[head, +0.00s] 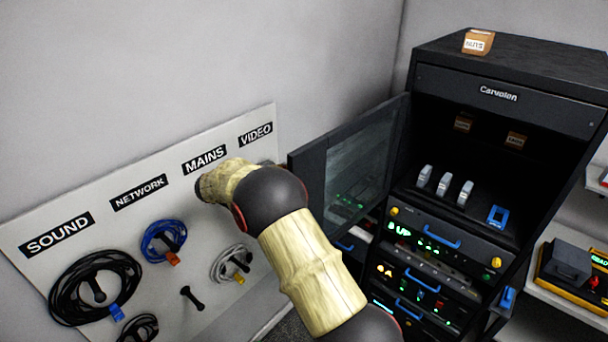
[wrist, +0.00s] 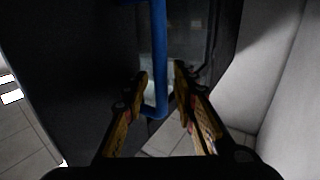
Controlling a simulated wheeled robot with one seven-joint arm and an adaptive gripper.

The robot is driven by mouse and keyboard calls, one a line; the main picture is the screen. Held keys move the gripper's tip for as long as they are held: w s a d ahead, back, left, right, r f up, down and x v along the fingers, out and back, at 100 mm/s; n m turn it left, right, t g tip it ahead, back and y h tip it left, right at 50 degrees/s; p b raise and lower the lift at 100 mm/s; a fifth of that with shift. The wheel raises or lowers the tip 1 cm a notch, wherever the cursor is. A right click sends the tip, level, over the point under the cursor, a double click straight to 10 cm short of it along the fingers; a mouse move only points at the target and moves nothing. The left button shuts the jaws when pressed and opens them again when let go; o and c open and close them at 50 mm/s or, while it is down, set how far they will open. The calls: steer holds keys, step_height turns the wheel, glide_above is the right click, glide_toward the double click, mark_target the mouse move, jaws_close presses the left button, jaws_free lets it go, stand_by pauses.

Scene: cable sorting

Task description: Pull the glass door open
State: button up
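The glass door (head: 362,160) has a dark frame and a see-through pane. In the head view it stands swung well out to the left from the black cabinet (head: 455,95). A blue bar handle (wrist: 158,35) runs upright along the dark door frame in the wrist view. My gripper (wrist: 161,76) has its two yellow-and-black fingers apart, one on each side of the handle's lower part. A gap shows to the right of the bar, so the fingers are not closed on it. In the head view my arm hides the gripper and the handle.
A white board (head: 150,205) with hung cables leans along the wall at the left, close to my arm. A small box (head: 478,42) sits on the cabinet top. A shelf with a yellow-and-black case (head: 565,265) stands at the right. Floor shows beneath the gripper.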

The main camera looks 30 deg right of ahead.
steer(key=shift+a, duration=0.15)
steer(key=v, duration=1.1)
steer(key=shift+w+a, duration=0.2)
steer(key=shift+a, duration=0.15)
stand_by(0.3)
